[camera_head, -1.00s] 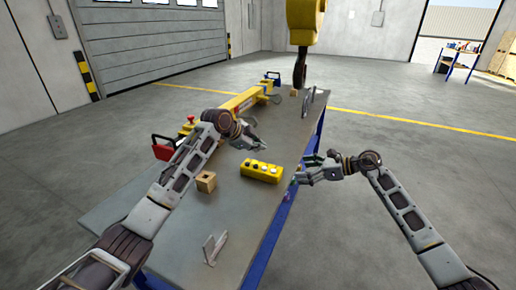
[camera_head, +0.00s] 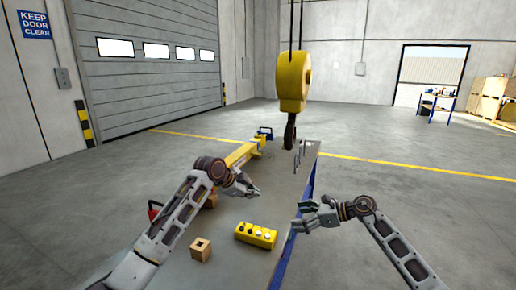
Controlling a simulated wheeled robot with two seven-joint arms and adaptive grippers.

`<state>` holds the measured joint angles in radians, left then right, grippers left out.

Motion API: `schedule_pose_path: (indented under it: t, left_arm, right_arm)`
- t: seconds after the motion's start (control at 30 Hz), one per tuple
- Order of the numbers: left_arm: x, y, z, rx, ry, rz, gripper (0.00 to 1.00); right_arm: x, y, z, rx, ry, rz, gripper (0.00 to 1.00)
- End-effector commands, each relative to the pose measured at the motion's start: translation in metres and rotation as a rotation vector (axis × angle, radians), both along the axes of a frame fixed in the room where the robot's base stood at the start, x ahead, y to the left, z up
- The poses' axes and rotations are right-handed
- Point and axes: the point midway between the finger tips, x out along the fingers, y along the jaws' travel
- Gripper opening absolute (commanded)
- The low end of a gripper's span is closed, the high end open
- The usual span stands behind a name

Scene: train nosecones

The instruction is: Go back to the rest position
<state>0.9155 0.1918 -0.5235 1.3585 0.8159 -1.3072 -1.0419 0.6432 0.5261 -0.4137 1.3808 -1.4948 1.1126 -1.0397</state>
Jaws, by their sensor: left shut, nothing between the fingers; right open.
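My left gripper (camera_head: 247,190) is shut and empty, held over the grey table (camera_head: 226,262) beyond the yellow control box. My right gripper (camera_head: 299,217) is open and empty, near the table's right edge, to the right of the control box. The yellow control box (camera_head: 256,235) with several buttons lies on the table between and below the grippers. Neither gripper appears to touch it. My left arm hides part of the yellow bar (camera_head: 242,153) lying along the table.
A wooden block (camera_head: 200,249) with a hole sits left of the control box. A yellow crane block with a dark hook (camera_head: 291,85) hangs over the table's far end. Metal brackets (camera_head: 299,156) stand near there. Open floor (camera_head: 420,215) lies to the right.

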Motion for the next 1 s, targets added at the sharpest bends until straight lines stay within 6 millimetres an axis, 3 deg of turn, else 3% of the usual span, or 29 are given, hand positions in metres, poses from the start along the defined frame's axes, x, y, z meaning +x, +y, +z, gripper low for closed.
schedule_pose_path:
  t: [0.1,1.0]
  left_arm:
    - [0.0,0.0,0.018,0.0,0.0,0.0,0.0]
    - [0.0,0.0,0.108,0.0,0.0,0.0,0.0]
  right_arm:
    - [0.0,0.0,0.018,0.0,0.0,0.0,0.87]
    - [0.0,0.0,0.108,0.0,0.0,0.0,0.87]
